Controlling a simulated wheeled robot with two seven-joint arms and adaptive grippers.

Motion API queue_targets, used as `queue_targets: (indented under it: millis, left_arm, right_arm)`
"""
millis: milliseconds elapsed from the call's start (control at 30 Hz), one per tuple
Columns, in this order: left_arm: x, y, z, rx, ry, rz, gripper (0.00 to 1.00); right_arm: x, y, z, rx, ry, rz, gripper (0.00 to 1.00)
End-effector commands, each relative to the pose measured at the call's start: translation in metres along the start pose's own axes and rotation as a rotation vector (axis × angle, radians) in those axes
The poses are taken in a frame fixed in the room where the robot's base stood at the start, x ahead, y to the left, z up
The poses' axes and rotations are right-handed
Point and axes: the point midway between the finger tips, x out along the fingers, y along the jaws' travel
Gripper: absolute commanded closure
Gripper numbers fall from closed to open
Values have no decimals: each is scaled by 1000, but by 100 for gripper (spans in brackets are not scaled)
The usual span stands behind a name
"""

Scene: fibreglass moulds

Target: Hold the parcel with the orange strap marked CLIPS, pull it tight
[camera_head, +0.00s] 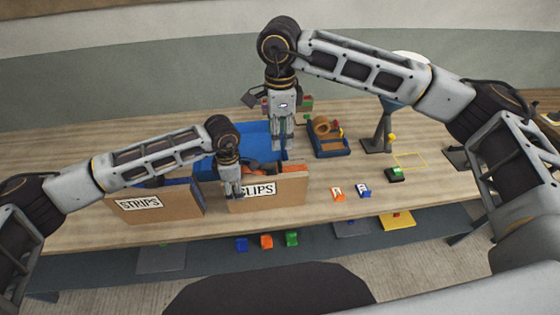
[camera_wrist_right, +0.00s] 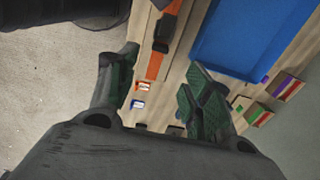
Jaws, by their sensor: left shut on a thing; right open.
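The cardboard parcel marked CLIPS (camera_head: 290,193) stands near the table's front edge, part of its label hidden by my left gripper. Orange strap shows along its top, and the orange strap (camera_wrist_right: 155,64) with a dark buckle (camera_wrist_right: 165,30) shows in the right wrist view. My left gripper (camera_head: 232,192) is shut on the parcel's left part; its exact contact is hard to see. My right gripper (camera_head: 282,147) points down behind the parcel, near the blue tray, open and empty. Its spread fingers (camera_wrist_right: 158,85) show in the wrist view, apart from the strap.
The STRIPS parcel (camera_head: 180,200) stands at the left. A blue tray (camera_head: 257,128) lies behind. A tape dispenser (camera_head: 330,146) and a stand (camera_head: 381,130) are to the right. Small orange (camera_head: 337,194) and blue (camera_head: 363,191) pieces lie right of the CLIPS parcel.

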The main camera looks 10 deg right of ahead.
Motion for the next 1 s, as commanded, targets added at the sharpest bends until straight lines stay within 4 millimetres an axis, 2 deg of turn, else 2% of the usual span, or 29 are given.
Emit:
queue_targets:
  millis: [33,267,700,1000]
  left_arm:
    - [7,-5,-1,2,5,-14,69]
    - [7,-5,-1,2,5,-14,69]
    - [7,-5,-1,2,5,-14,69]
    - [7,-5,-1,2,5,-14,69]
  right_arm:
    - [5,0,0,0,0,2,50]
    - [29,0,0,1,0,2,50]
    - [87,1,0,1,0,3,50]
    - [111,1,0,1,-1,2,50]
